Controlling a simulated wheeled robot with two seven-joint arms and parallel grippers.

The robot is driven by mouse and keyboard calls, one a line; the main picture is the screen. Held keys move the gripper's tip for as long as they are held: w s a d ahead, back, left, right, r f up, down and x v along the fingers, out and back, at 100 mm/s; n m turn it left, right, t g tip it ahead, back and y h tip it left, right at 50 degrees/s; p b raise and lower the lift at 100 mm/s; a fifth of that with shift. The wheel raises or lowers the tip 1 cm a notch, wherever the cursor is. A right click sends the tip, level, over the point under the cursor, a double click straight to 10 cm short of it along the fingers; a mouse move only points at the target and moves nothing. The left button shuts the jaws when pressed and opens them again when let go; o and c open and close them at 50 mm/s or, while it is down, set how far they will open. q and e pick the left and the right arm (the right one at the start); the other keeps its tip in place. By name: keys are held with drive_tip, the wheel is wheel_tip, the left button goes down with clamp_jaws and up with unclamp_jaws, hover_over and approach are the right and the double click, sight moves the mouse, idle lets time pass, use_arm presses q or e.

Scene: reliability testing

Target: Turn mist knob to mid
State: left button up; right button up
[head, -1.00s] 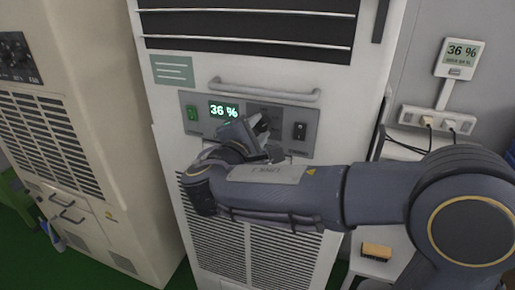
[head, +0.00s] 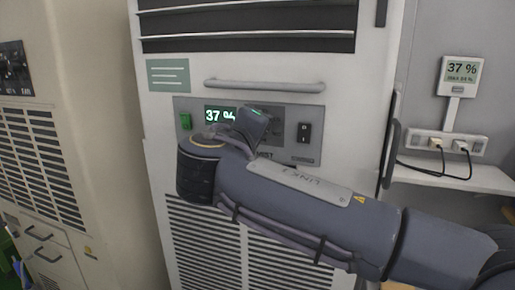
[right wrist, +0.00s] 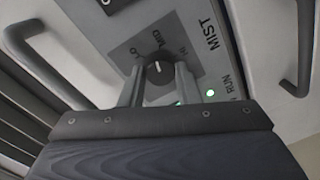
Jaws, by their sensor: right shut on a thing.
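The mist knob (right wrist: 160,72) is a dark round dial on a grey panel patch lettered LO, MID and HI, beside the word MIST, in the right wrist view. Its pale pointer line faces roughly towards MID; its exact angle is hard to tell. My right gripper (right wrist: 158,80) is shut on the knob, one finger on each side. In the head view my right arm and wrist (head: 250,125) cover the knob and fingertips. The control panel (head: 290,160) has a green display (head: 219,115) reading 37 %. My left gripper is out of view.
A horizontal bar handle (head: 265,86) runs above the panel. A green switch (head: 186,121) and a black rocker switch (head: 303,132) flank the covered area. A wall meter (head: 461,72) reads 37 %. Another cabinet (head: 100,130) stands at left.

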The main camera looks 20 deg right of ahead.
drive_tip(key=shift+f+m+b, duration=0.1)
drive_tip(key=shift+m+b, duration=1.25)
drive_tip(key=shift+m, duration=0.05)
drive_tip(key=o, duration=1)
drive_tip(key=shift+c, duration=0.2)
drive_tip(key=v, duration=0.8)
drive_tip(key=shift+d, duration=0.1)
